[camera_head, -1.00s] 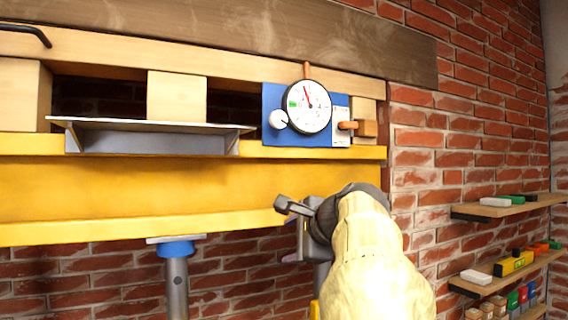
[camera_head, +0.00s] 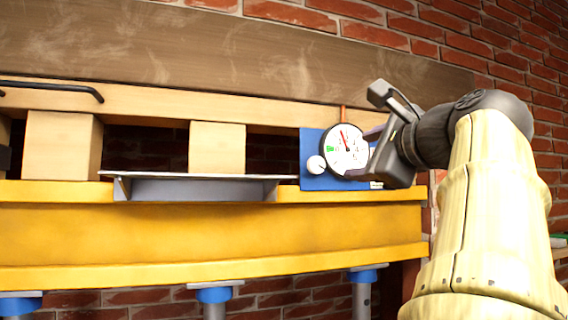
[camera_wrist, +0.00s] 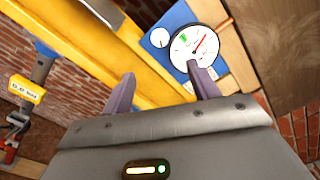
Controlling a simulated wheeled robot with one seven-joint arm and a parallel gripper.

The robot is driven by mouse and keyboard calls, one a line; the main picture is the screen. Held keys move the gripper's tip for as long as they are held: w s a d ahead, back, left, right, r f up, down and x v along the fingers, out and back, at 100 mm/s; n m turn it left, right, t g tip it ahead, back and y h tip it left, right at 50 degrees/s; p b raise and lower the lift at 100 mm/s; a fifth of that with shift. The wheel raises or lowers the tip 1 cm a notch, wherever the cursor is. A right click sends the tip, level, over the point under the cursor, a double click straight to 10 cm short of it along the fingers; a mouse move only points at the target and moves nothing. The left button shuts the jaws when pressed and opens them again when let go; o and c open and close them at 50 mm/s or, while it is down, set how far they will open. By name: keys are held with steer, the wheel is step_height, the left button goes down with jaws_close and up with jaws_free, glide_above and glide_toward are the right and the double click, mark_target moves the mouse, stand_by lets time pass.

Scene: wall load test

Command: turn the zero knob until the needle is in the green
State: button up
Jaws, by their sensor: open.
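The round white dial gauge (camera_head: 352,159) is on a blue board (camera_head: 311,180) above the yellow beam. Its red needle points up, to the right of the green patch (camera_head: 330,149) and outside it. The white zero knob (camera_head: 316,165) is at the gauge's lower left. My gripper (camera_head: 370,138) is open at the gauge's right side, covering part of the board. In the wrist view the gauge (camera_wrist: 190,57) and knob (camera_wrist: 159,37) show beyond the fingers; my gripper (camera_wrist: 163,87) is empty, and the knob is not between the fingertips.
A grey metal shelf (camera_head: 206,188) juts out left of the board. The yellow beam (camera_head: 220,235) runs below, on blue-topped props (camera_head: 214,294). Wooden blocks (camera_head: 218,147) stand behind the shelf. A dark plank (camera_head: 200,50) crosses above. The space before the knob looks clear.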

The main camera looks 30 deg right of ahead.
mark_target(318, 165)
steer(key=p+x, duration=0.7)
steer(key=x, duration=0.8)
steer(key=shift+w+d, duration=0.2)
steer(key=shift+w, duration=0.05)
steer(key=shift+w+d+f, duration=0.1)
steer(key=shift+w, duration=0.35)
steer(key=c, duration=1)
